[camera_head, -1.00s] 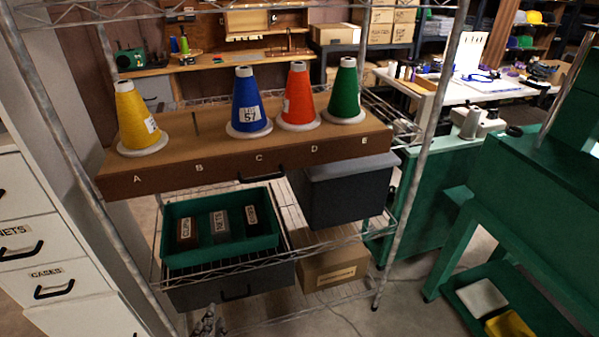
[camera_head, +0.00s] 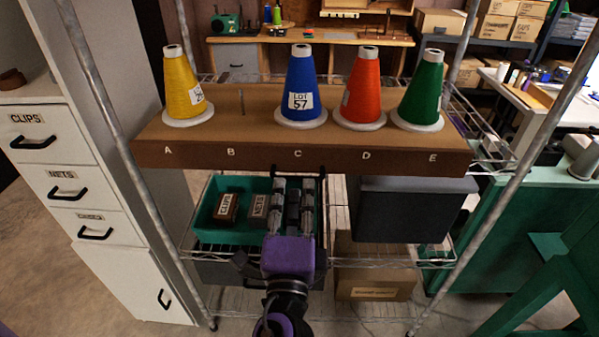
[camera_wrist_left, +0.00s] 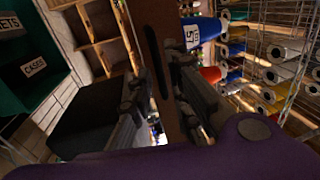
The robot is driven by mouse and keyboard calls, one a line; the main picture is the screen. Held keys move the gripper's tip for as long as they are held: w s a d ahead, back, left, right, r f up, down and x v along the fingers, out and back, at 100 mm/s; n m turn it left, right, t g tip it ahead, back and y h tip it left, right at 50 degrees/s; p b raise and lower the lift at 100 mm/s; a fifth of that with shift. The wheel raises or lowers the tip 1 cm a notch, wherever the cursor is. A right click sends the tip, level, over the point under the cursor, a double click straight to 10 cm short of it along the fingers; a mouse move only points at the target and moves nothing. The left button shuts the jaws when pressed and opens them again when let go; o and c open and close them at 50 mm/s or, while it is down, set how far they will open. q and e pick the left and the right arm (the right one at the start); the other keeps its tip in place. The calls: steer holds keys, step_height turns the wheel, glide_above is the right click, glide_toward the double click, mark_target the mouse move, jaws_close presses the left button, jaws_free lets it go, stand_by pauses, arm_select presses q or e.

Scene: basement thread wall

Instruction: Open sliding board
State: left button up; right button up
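The brown wooden board (camera_head: 218,155) lies across the wire rack, with peg spots marked A to E. Its black handle (camera_head: 291,168) is on the front face below C, and also shows in the wrist view (camera_wrist_left: 157,62). My left gripper (camera_head: 294,190) is just in front of and below the handle. Its fingers are apart, and in the wrist view they appear on either side of the handle; contact cannot be told. Yellow (camera_head: 182,88), blue (camera_head: 300,90), red (camera_head: 362,90) and green (camera_head: 421,92) cones stand on the board. My right gripper is not in view.
A green tray (camera_head: 211,206) with labelled blocks sits below the board, close to my left gripper. A dark grey bin (camera_head: 410,212) hangs at the right. Rack posts stand on both sides, and a drawer cabinet (camera_head: 95,180) is at the left.

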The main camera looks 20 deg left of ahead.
mark_target(296, 180)
arm_select(q)
steer(key=shift+p+x, duration=0.6)
steer(key=shift+x, duration=1.8)
steer(key=shift+d+f, duration=0.1)
steer(key=shift+c, duration=0.5)
jaws_close()
